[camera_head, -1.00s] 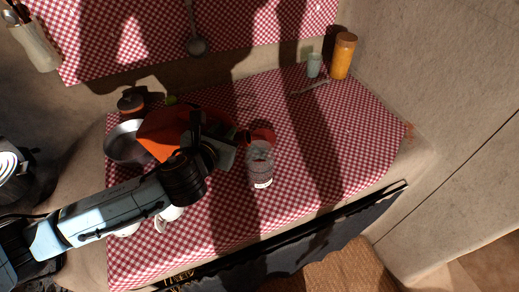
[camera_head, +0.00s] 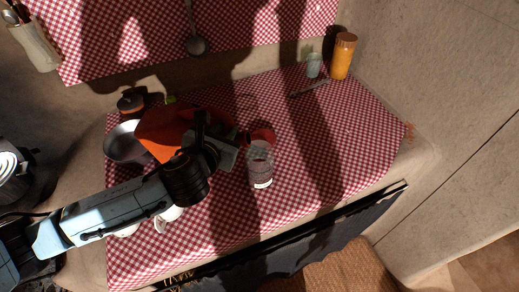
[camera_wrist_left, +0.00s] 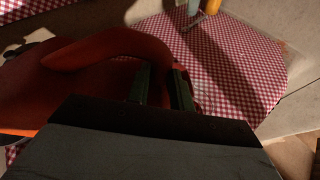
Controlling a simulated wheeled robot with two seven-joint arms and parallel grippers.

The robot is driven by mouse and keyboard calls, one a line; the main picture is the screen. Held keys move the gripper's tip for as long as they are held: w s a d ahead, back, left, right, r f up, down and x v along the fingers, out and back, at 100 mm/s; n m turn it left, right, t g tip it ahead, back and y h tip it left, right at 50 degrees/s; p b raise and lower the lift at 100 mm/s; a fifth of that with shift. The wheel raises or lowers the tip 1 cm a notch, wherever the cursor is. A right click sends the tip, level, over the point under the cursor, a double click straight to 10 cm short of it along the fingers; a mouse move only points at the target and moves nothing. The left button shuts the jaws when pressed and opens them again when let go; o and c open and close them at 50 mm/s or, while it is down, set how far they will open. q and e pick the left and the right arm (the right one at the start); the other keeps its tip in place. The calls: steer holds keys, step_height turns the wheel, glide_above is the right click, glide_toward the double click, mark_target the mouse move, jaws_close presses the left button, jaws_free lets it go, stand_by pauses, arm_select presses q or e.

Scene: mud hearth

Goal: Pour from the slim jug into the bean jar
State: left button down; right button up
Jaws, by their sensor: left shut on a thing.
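The slim jug (camera_head: 165,128) is orange-red and lies tilted in the air behind my left wrist in the head view. My left gripper (camera_head: 236,143) is shut on it; in the left wrist view the jug (camera_wrist_left: 75,85) fills the left side, its curved handle reaching to the fingers (camera_wrist_left: 162,88). The bean jar (camera_head: 260,168) is a clear upright jar with a pale label, just right of my gripper. A red part (camera_head: 262,134) shows at the jar's top; I cannot tell whether it belongs to jug or jar. The jug's mouth is hidden. My right gripper is out of view.
A checked cloth (camera_head: 330,150) covers the counter, clear to the right of the jar. A metal pan (camera_head: 122,142) and a dark lidded pot (camera_head: 131,103) stand at the left. White cups are partly under my arm. An orange jar (camera_head: 343,56) and a pale cup (camera_head: 314,65) stand at the back right.

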arm_select(q)
steer(key=shift+w+d+r, duration=0.1)
steer(key=shift+d+r, duration=0.2)
steer(key=shift+r, duration=0.25)
stand_by(0.5)
steer(key=shift+d+r+m+y+p, duration=0.4)
steer(key=shift+d+r+m+p, duration=0.2)
steer(key=shift+d+r, duration=0.2)
stand_by(1.2)
steer(key=shift+d+f+m+p, duration=0.1)
steer(key=shift+f+m+p, duration=0.2)
steer(key=shift+p, duration=0.4)
stand_by(0.9)
steer(key=shift+s+d+f+y+p, duration=0.1)
steer(key=shift+s+d+y+p, duration=0.1)
steer(key=shift+y+p, duration=0.2)
stand_by(0.5)
steer(key=shift+f+m+p, duration=0.1)
steer(key=shift+m+p, duration=0.2)
